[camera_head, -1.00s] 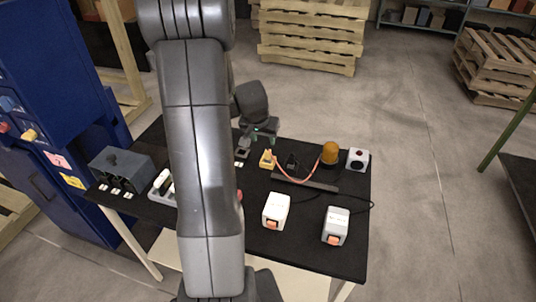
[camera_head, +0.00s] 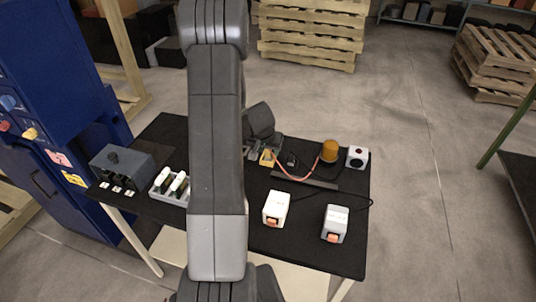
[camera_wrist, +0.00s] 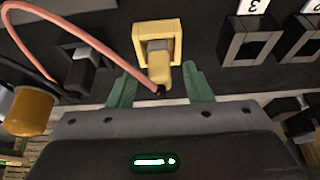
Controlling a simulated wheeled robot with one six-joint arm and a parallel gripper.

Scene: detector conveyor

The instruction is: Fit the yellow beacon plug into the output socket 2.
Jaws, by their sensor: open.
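The yellow plug (camera_wrist: 159,68) sits at a yellow square frame (camera_wrist: 146,30) in the wrist view, with an orange-red cord beside it. In the head view the yellow plug (camera_head: 266,159) shows partly behind my gripper. The cord runs to the amber beacon (camera_head: 329,152), which also shows in the wrist view (camera_wrist: 26,112). My gripper (camera_wrist: 161,86) is open, its green fingers on either side of the plug's near end with gaps visible. Dark square sockets (camera_wrist: 246,42) stand to the right in the wrist view, one with an upside-down label 3.
A grey box (camera_head: 122,165) and a tray of light pieces (camera_head: 160,198) stand left on the black table. A dark plug (camera_wrist: 82,70) is beside the yellow one.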

